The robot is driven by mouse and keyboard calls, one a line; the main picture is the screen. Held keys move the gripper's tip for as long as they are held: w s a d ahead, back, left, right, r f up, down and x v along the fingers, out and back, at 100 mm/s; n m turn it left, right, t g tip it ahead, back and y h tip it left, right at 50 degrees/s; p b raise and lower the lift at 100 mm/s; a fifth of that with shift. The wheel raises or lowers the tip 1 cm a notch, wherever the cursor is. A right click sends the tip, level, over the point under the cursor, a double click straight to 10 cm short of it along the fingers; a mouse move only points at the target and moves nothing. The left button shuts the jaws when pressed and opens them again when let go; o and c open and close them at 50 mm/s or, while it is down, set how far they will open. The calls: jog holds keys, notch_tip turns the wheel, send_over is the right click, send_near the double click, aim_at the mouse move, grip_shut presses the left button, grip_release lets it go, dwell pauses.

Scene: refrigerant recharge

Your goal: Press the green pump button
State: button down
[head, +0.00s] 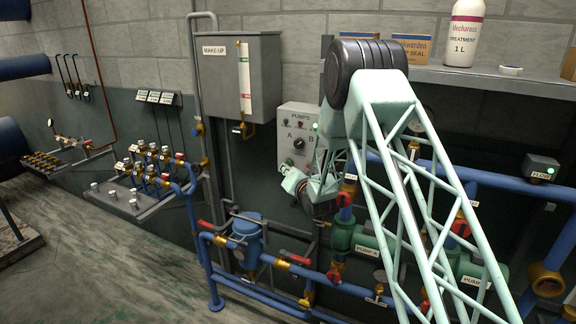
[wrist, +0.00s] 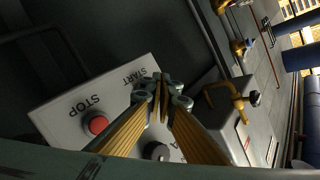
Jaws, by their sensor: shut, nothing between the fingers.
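The grey pump panel (head: 291,122) hangs on the wall in the head view, with a "PUMPS" label and a black A/B knob (head: 299,143). In the wrist view the panel (wrist: 60,112) shows a red STOP button (wrist: 97,125), a START label and the knob (wrist: 157,151). My gripper (wrist: 161,84) is shut and empty, its fingertips over the panel beside the START label. The green pump button is not visible there; the fingers cover the area by the label. Contact cannot be told. In the head view my arm covers the panel's lower right.
A grey MAKE-UP tank (head: 222,75) hangs left of the panel; its yellow valve pipe (wrist: 232,100) shows in the wrist view. Blue pipes (head: 385,252) with red-handled valves run below. A shelf (head: 480,77) with a white bottle (head: 463,33) is at upper right.

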jog(key=shift+s+a, duration=0.1)
jog(key=shift+s+a+b, duration=0.3)
jog(key=shift+s+b, duration=0.15)
jog(key=shift+s, duration=0.3)
jog(key=shift+s+a+b, duration=0.3)
jog(key=shift+s+b, duration=0.2)
jog(key=shift+s, duration=0.2)
jog(key=shift+s+a+b, duration=0.3)
jog(key=shift+s+b, duration=0.15)
jog(key=shift+s, duration=0.3)
jog(key=shift+d+r, duration=0.1)
